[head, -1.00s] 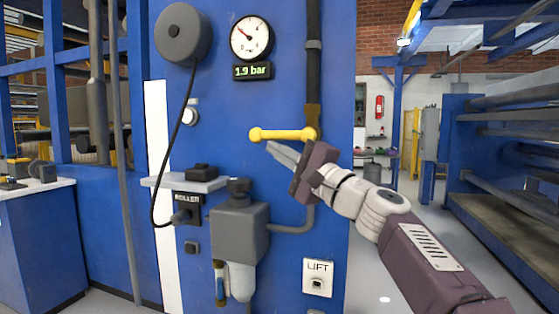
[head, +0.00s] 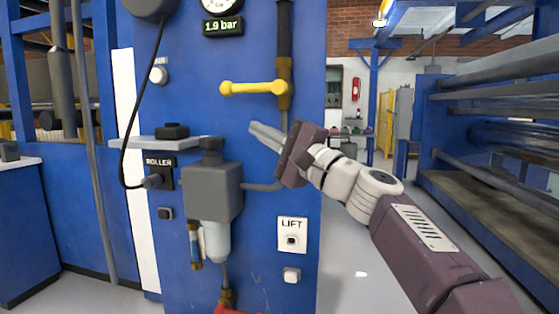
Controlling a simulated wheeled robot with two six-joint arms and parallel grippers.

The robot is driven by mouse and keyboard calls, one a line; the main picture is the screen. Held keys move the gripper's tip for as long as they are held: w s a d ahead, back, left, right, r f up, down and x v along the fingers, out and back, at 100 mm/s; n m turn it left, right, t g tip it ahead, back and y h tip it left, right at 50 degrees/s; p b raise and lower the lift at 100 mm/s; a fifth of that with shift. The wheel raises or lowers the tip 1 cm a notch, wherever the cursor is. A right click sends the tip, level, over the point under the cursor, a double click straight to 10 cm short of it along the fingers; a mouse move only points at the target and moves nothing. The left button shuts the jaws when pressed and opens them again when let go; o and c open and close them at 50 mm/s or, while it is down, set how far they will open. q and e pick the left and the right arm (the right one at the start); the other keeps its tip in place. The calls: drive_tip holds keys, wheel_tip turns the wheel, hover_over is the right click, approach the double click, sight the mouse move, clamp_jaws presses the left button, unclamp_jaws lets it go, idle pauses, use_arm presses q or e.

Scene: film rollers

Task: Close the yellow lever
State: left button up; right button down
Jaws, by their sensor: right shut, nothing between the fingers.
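The yellow lever (head: 252,88) is mounted on a pipe on the blue panel. It lies horizontal, crosswise to the vertical pipe (head: 285,40), with its rounded free end to the left and its pivot on the brass valve body at the right. My right gripper (head: 254,128) comes in from the right and is shut and empty. Its fingertips point left and sit below the middle of the lever in the picture, apart from it. My left gripper is out of view.
A readout (head: 223,26) shows 1.9 bar above the lever. A small shelf (head: 175,143), a grey filter unit (head: 212,190) and a LIFT button plate (head: 292,235) are on the blue panel (head: 262,275). Dark rollers stand on a rack at the right.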

drive_tip(key=shift+v, duration=2.75)
drive_tip(key=shift+a+f, duration=0.1)
